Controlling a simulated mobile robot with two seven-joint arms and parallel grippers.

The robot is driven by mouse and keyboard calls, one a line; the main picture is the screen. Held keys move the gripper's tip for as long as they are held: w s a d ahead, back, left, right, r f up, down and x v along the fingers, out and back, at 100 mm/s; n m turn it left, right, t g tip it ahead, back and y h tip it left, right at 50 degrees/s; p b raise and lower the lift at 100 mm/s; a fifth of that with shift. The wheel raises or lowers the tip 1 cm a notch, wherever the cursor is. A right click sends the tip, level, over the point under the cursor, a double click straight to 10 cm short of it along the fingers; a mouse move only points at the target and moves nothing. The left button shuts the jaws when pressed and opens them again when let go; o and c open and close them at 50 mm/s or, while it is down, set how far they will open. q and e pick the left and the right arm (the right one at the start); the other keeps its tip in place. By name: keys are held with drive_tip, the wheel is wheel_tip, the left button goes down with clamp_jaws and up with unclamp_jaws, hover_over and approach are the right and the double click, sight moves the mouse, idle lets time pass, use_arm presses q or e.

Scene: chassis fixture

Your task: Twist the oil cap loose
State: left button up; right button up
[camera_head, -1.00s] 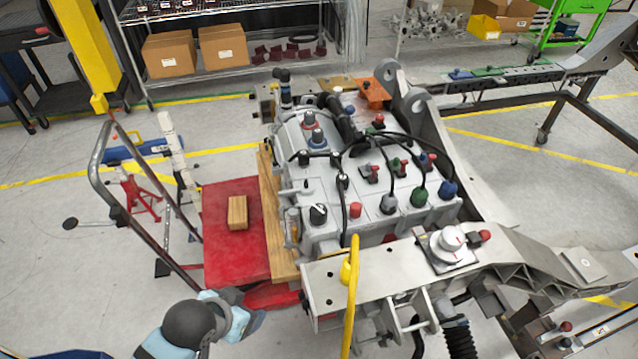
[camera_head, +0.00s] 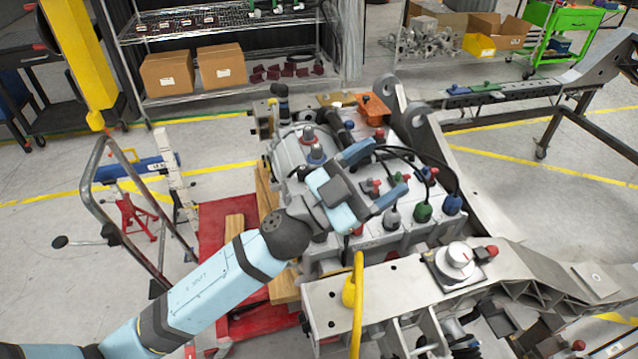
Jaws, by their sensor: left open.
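My left gripper (camera_head: 376,173) reaches in from the lower left over the grey engine block (camera_head: 383,236). Its two blue fingers are spread apart, with nothing held between them. A small red and black fitting (camera_head: 374,186) shows in the gap between the fingers; I cannot tell whether they touch it. A white round cap (camera_head: 458,261) sits on the metal frame rail. I cannot tell which is the oil cap. My gripper and arm hide part of the block's left side.
Black cables (camera_head: 433,158) arch over the block's right side. A yellow hose (camera_head: 357,310) rises in front of the rail. A red cart (camera_head: 214,220) with wood stands at the left. A shelf (camera_head: 235,92) with cardboard boxes is behind.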

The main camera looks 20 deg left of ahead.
use_arm(q)
drive_tip(key=s+d+f+m+g+y, duration=0.25)
drive_tip(key=d+f+m+g, duration=0.4)
drive_tip(key=m+g, duration=0.75)
drive_tip(key=w+a+f+n+y, duration=0.3)
drive_tip(key=w+a+y, duration=0.2)
drive_tip(key=a+y, duration=0.35)
drive_tip(key=w+a+f+n+y, duration=0.35)
drive_tip(key=w+a+y, duration=0.25)
drive_tip(key=a+y, duration=0.3)
drive_tip(key=shift+m+g+h, duration=0.25)
drive_tip(key=shift+g+h, duration=0.05)
drive_tip(key=shift+h, duration=0.3)
drive_tip(key=f, duration=0.9)
drive_tip(key=f+p, duration=0.1)
drive_tip(key=f, duration=0.3)
drive_tip(key=shift+s+a+f, duration=0.2)
drive_tip(key=shift+a+f, duration=0.05)
drive_tip(key=shift+f, duration=0.15)
drive_tip(key=shift+c, duration=0.2)
